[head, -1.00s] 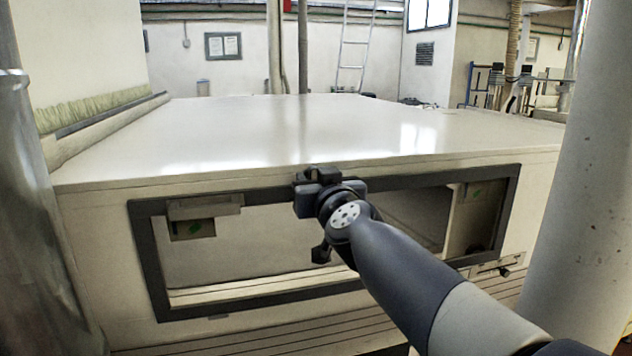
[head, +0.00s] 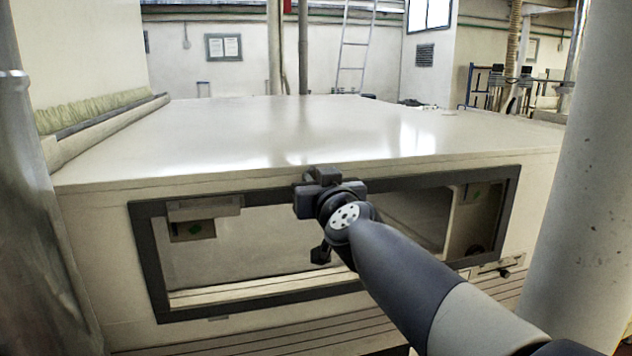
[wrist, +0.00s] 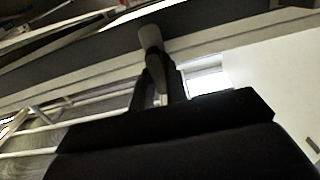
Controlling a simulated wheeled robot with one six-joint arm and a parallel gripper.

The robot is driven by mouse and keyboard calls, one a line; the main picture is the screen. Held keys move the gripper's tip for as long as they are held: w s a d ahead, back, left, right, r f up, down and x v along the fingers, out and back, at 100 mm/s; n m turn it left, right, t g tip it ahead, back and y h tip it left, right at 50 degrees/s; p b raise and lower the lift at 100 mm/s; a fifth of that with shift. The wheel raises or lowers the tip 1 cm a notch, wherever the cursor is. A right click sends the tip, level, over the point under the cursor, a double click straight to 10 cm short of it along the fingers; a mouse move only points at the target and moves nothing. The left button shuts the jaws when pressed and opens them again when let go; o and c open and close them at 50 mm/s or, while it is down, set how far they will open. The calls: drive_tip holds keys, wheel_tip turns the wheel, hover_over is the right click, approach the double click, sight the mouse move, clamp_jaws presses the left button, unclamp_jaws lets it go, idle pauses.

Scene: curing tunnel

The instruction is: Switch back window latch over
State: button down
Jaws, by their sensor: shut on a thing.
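The window is a wide opening with a dark frame (head: 240,304) in the front of the pale tunnel housing. My gripper (head: 322,185) is at the middle of the frame's top bar. In the head view my gripper and wrist hide the latch. In the wrist view a grey, rounded latch lever (wrist: 150,37) stands up against the dark bar. My gripper's fingers (wrist: 157,76) are shut on its lower part, and the lever's rounded end shows beyond them. The latch's base is hidden.
The broad housing top (head: 250,130) is clear. A pale column (head: 585,190) stands close on the right and a metallic post (head: 35,210) on the left.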

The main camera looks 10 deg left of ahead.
drive_tip(key=shift+w+d+f+m+b, duration=0.1)
drive_tip(key=shift+m+b, duration=0.1)
drive_tip(key=shift+m, duration=2.75)
drive_tip(key=shift+d+f+m+b, duration=0.1)
drive_tip(key=shift+m+b, duration=0.05)
drive_tip(key=shift+m, duration=2.85)
drive_tip(key=shift+w+f+m+b, duration=0.1)
drive_tip(key=shift+m+b, duration=0.1)
drive_tip(key=shift+m, duration=2.75)
drive_tip(key=c, duration=1.4)
unclamp_jaws()
drive_tip(key=shift+s, duration=0.1)
